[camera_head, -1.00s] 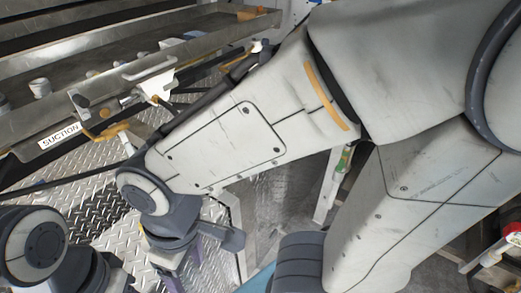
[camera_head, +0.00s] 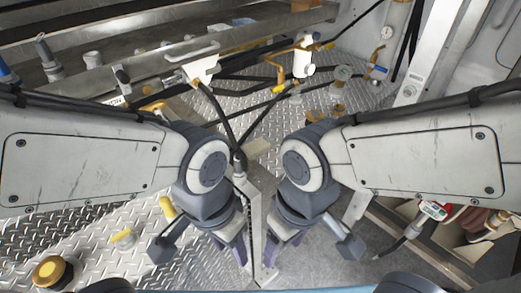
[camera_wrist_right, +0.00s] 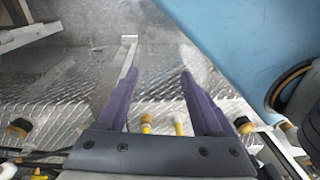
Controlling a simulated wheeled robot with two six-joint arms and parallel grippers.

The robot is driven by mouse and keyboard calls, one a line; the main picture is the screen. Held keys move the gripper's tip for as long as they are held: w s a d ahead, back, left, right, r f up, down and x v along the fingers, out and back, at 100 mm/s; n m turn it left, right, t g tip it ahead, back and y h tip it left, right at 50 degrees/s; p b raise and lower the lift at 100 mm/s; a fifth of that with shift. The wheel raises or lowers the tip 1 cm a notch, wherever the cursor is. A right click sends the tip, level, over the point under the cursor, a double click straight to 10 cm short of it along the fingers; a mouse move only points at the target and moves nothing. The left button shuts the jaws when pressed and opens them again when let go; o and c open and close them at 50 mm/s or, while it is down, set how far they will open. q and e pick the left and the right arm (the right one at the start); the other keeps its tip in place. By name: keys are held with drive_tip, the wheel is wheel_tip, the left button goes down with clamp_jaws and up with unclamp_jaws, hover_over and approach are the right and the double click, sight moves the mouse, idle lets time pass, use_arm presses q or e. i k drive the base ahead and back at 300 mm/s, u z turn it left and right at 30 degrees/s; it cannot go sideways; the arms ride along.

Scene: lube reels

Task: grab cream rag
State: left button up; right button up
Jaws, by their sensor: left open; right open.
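I cannot make out a cream rag for certain in either view. A small flat beige patch (camera_head: 259,148) shows between my two wrists in the head view; I cannot tell whether it is cloth. My left gripper (camera_head: 240,252) points down at the middle of the head view, with its purple fingers partly hidden by the wrist. My right gripper (camera_head: 280,252) points down just right of it, across a thin metal post. In the right wrist view my right gripper (camera_wrist_right: 157,72) has its purple fingers spread, with nothing held between them.
The upright metal post (camera_head: 262,225) stands between the grippers. A steel shelf (camera_head: 165,75) with hoses and valves runs across the back. Yellow-capped fittings (camera_head: 48,270) stand on the diamond-plate floor.

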sight(256, 149)
drive_tip(key=u, duration=0.55)
drive_tip(key=k, duration=1.3)
drive_tip(key=z, duration=0.05)
drive_tip(key=i, duration=0.4)
drive_tip(key=z, duration=0.7)
drive_tip(key=i, duration=1.25)
drive_tip(key=u, duration=1)
drive_tip(key=i, duration=0.25)
drive_tip(key=u, duration=0.3)
